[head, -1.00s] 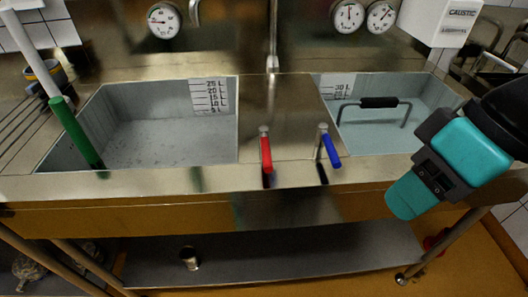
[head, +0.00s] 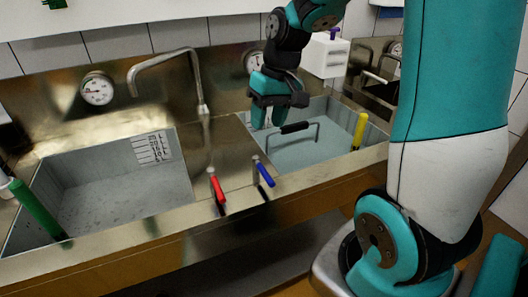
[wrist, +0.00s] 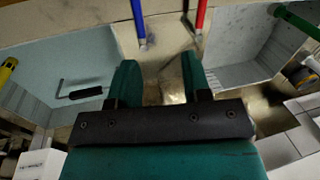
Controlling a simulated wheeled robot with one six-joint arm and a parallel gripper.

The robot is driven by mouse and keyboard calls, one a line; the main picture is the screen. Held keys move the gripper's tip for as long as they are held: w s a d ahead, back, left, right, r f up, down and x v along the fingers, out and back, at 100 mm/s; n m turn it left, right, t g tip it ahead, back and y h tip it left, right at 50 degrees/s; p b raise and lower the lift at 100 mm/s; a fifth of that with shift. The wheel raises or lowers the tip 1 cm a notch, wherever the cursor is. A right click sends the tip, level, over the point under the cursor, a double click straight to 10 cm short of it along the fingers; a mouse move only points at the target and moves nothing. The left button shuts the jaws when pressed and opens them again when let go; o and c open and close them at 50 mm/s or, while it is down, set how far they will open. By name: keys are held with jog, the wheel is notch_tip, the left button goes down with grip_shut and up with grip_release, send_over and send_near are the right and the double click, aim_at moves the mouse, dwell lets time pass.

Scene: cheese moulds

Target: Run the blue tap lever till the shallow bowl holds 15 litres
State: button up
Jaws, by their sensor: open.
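The blue tap lever (head: 264,175) stands on the steel strip between two sunken basins, right of the red lever (head: 217,188). It also shows in the wrist view (wrist: 138,22). The left basin (head: 90,200) has a litre scale (head: 152,148) and a speckled, dry-looking floor. The right basin (head: 312,150) has a smooth bluish surface. I cannot tell which is the shallow bowl. My gripper (head: 266,115) is open and empty, above the right basin's back left corner. In the wrist view my fingers (wrist: 160,75) point towards the levers, apart from both.
A curved spout (head: 160,58) rises behind the levers and hangs towards the left basin. A black-handled bar (head: 295,128) is at the right basin. A yellow handle (head: 360,130) and a green handle (head: 38,210) stand at the outer basin edges. A gauge (head: 97,88) is on the back wall.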

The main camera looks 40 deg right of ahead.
jog(key=m, duration=0.1)
send_near(266, 173)
jog(key=p+x, duration=0.1)
jog(key=x, duration=0.8)
grip_shut()
